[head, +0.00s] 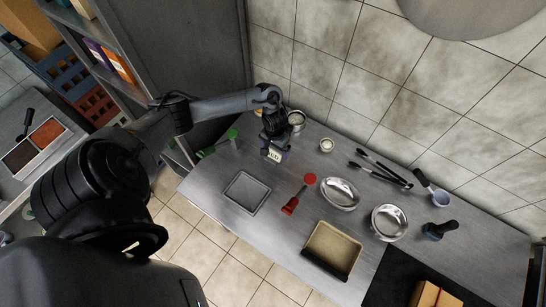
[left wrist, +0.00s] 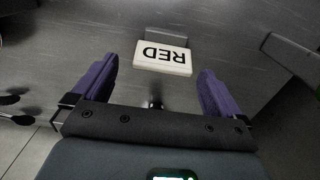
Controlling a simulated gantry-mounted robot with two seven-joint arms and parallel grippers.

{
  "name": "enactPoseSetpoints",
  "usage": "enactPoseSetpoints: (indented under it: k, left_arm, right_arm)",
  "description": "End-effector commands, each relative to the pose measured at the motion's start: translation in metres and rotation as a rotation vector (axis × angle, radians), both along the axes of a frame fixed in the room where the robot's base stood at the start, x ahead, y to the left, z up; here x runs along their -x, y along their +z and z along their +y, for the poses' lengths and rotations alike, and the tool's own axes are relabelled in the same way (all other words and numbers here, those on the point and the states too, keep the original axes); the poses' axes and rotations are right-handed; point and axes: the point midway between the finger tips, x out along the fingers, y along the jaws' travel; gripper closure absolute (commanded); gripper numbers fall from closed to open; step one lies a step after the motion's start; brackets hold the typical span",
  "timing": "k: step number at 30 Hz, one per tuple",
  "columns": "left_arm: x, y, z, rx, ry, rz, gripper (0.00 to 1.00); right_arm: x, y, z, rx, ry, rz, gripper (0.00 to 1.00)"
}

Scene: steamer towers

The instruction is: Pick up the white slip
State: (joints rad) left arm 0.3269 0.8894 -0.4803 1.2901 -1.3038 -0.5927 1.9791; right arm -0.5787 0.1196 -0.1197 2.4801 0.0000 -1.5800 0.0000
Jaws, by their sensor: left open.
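The white slip (left wrist: 162,57) carries the black word RED, upside down in the left wrist view. In the head view the slip (head: 274,155) shows just below my left gripper (head: 275,145), on or slightly above the grey metal counter (head: 225,172). My left gripper points down at the slip. In the left wrist view its two purple fingers (left wrist: 158,70) are spread wide. The slip lies between and just beyond their tips, with a gap on each side. Whether the fingers are level with the slip cannot be told. My right gripper is out of view.
A shallow square tray (head: 247,192) lies nearby. A red utensil (head: 300,194), metal bowls (head: 340,194), dark tongs (head: 381,174) and a tan pan (head: 332,250) lie to the right. A small cup (head: 326,145) and pots stand by the tiled wall.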

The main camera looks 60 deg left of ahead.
Motion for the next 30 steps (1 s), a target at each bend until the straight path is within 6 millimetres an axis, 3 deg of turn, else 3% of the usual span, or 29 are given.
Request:
enactPoseSetpoints:
  k: [12, 21, 23, 30]
  left_arm:
    - [0.002, -0.047, 0.004, 0.001, 0.000, 0.002, 0.00]
    - [0.002, -0.050, 0.004, 0.000, 0.000, 0.000, 0.00]
    - [0.002, -0.050, 0.004, 0.000, 0.000, 0.001, 0.06]
    - [0.002, -0.050, 0.004, 0.000, 0.000, 0.001, 0.43]
  right_arm:
    - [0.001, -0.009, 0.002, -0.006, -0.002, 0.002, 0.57]
    - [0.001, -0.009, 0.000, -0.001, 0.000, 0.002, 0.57]
    - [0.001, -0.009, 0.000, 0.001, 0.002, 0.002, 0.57]
    - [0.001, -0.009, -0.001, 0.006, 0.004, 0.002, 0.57]
